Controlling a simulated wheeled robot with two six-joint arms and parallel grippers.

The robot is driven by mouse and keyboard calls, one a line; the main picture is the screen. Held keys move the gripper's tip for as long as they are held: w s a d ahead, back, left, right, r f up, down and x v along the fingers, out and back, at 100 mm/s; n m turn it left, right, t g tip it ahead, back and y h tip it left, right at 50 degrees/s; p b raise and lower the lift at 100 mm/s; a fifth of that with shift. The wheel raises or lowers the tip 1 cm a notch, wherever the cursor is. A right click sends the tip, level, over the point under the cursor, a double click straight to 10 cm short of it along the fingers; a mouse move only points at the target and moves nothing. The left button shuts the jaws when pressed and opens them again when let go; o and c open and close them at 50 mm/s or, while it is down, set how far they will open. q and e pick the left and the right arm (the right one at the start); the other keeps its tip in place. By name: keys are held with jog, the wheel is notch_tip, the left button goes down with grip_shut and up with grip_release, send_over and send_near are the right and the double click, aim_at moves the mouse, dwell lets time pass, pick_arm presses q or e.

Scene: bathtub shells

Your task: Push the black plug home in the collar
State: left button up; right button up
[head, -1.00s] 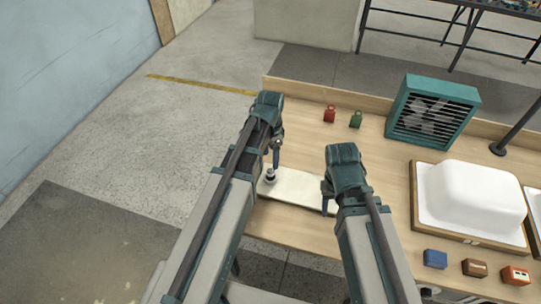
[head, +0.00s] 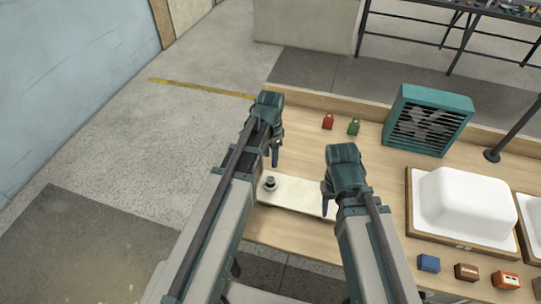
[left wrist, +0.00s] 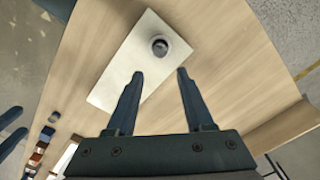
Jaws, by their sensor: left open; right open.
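A pale board (head: 300,196) lies on the wooden bench. Near its left end stands a small round fitting, a dark plug in a grey collar (head: 269,183). The fitting also shows in the left wrist view (left wrist: 159,46), where plug and collar are hard to tell apart; I cannot tell how deep the plug sits. My left gripper (head: 275,163) is open and empty, above and just beyond the fitting. In the left wrist view its spread fingers (left wrist: 160,74) point toward the fitting without touching it. My right gripper (head: 327,207) is open at the board's right end.
A white tub shell (head: 468,200) on a wooden base stands at right. A teal fan (head: 428,120) and red (head: 328,121) and green (head: 353,127) weights stand behind. Blue (head: 429,263), brown (head: 467,272) and orange (head: 505,279) blocks line the front right.

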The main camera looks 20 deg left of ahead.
aim_at(270, 179)
pick_arm(q)
notch_tip(270, 179, down, 3)
jog(key=shift+f+n+b, duration=0.1)
jog(key=shift+n+b, duration=0.3)
jog(key=shift+b, duration=0.75)
jog(key=c, duration=0.5)
jog(key=shift+f+n+b, duration=0.3)
jog(key=shift+f+b, duration=0.1)
jog(key=shift+b, duration=0.05)
grip_shut()
jog(key=shift+f, duration=0.1)
notch_tip(270, 179, down, 6)
jog(key=b, duration=0.6)
